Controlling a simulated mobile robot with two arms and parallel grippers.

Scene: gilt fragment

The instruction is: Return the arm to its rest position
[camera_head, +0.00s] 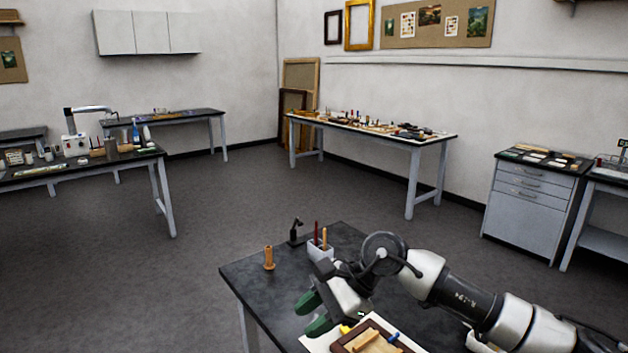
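My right arm comes in from the lower right and reaches over the near black table (267,287). Its gripper (313,314), with green finger pads, is above the table's front part. The two pads stand apart with a gap between them, and I see nothing held there. A wooden frame piece (372,343) lies on a pale board below and right of the gripper. My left gripper is not in view.
A wooden peg-like object (268,257), a small dark stand (296,233) and a white holder with handles (318,250) stand on the near table. A long worktable (434,142) and a drawer cabinet (527,206) stand farther back. Open floor lies between.

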